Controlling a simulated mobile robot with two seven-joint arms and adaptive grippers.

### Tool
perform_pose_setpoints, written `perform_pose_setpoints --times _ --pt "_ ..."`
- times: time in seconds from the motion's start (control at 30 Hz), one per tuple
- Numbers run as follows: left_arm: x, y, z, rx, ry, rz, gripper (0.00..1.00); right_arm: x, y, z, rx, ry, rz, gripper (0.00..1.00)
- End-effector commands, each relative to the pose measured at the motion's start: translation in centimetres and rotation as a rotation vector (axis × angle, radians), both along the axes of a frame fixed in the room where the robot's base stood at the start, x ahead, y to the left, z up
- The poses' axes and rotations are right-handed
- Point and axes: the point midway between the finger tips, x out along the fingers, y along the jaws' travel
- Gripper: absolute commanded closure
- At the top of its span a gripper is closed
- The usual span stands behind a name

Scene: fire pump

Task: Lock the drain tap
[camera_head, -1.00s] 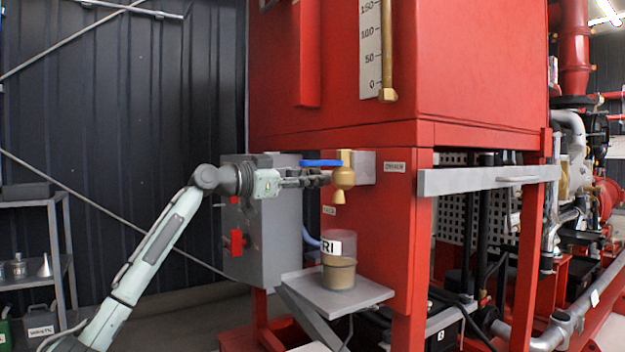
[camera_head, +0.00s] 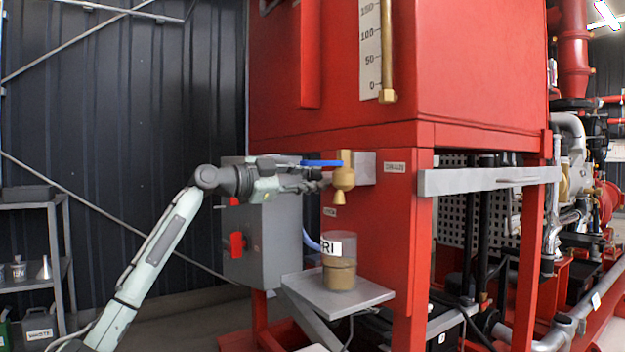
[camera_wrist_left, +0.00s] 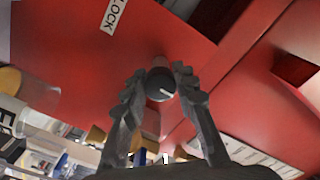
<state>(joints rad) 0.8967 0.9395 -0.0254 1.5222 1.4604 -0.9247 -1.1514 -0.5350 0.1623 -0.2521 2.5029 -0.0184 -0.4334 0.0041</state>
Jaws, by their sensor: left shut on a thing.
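The drain tap (camera_head: 343,178) is a brass valve with a blue lever (camera_head: 322,162) on the front of the red tank frame. The lever lies level and points left. A dark round knob (camera_wrist_left: 160,85) with a white mark sits on the red panel, near a LOCK label (camera_wrist_left: 114,15) in the left wrist view. My left gripper (camera_head: 322,180) is just left of the brass body, under the lever. The fingers hide the knob in the head view. My right gripper is not in view.
A clear container (camera_head: 338,270) with brown contents stands on a grey shelf (camera_head: 300,284) below the tap. A grey box (camera_head: 257,235) with a red switch is beneath my left wrist. A metal bar (camera_head: 490,179) crosses at right. A rack stands far left.

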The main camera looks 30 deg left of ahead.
Motion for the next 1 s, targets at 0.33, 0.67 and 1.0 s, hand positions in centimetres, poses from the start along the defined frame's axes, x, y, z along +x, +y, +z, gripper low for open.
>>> perform_pose_setpoints --times 0.33,0.67,1.0 --pt "0.0 0.0 0.0 0.003 -0.001 0.001 0.69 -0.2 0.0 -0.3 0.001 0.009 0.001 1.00" --pt "0.0 0.0 0.0 0.002 -0.001 0.000 0.51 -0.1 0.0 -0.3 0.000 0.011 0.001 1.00" --pt "-2.5 1.1 -0.1 0.005 0.001 0.003 0.51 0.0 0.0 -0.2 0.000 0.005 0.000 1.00"
